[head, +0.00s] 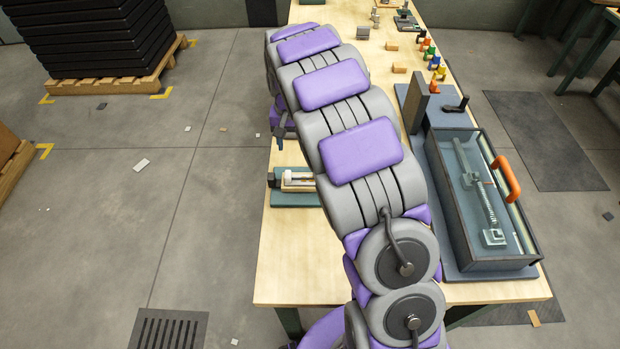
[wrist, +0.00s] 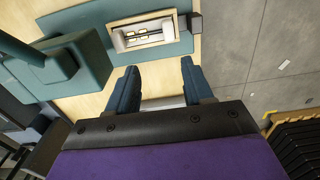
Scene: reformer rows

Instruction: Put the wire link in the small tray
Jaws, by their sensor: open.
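My gripper (wrist: 160,88) is open in the wrist view, its two dark blue fingers spread apart above the pale tabletop. A pale grey strip (wrist: 164,103) shows at the base between the fingers; I cannot tell what it is. Beyond the fingertips a small pale-rimmed tray (wrist: 115,40) sits on a teal base, with a few small yellowish pieces in it. This tray also shows in the head view (head: 300,188), left of my arm and partly hidden by it. I cannot make out the wire link for certain. In the head view my arm hides most of the gripper.
A teal block (wrist: 75,65) stands left of the tray in the wrist view. A clear-topped case (head: 465,245) with an orange handle fills the table's right side. Coloured pegs (head: 432,60) and small blocks stand farther back. The near left tabletop (head: 290,260) is clear.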

